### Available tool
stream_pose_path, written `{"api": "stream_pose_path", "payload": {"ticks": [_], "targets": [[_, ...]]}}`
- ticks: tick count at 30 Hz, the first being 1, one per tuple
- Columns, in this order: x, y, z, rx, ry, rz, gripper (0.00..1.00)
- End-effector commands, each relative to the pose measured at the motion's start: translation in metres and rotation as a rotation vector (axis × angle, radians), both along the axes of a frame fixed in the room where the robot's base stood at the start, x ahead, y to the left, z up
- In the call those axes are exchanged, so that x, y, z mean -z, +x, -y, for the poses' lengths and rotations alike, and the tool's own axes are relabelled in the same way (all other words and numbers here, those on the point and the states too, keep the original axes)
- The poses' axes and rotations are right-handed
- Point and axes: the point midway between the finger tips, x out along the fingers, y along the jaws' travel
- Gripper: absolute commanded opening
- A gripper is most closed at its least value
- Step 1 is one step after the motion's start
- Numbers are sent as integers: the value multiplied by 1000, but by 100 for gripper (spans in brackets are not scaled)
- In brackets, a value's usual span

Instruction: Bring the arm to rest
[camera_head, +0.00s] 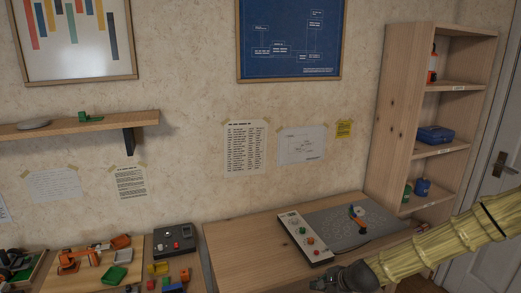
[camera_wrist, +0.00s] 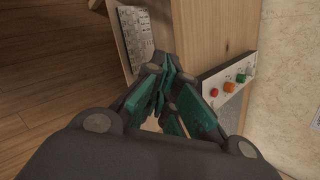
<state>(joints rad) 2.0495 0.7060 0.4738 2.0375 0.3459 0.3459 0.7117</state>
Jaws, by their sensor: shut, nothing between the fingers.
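My gripper (camera_head: 338,280) shows at the bottom of the head view, at the end of my yellow-sleeved arm, which comes in from the right. It is near the front of the wooden table, below the white control panel (camera_head: 305,238) with its coloured buttons, and its tips are partly cut off by the frame's lower edge. In the wrist view my gripper (camera_wrist: 168,88) has its teal-padded fingers shut together with nothing between them. The control panel (camera_wrist: 229,82) is to the right of the fingers there.
A wooden shelf unit (camera_head: 398,120) stands at the right beside a door (camera_head: 492,210). Coloured parts and a dark button box (camera_head: 173,243) are at the lower left.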

Motion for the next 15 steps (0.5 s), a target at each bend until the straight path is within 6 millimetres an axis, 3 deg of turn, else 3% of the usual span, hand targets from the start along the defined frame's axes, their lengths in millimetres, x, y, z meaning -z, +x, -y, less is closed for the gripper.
{"api": "stream_pose_path", "payload": {"ticks": [8,15], "targets": [[60,-65,-18,-194,-164,-40,0],[127,-165,-25,-499,-371,-87,0]]}}
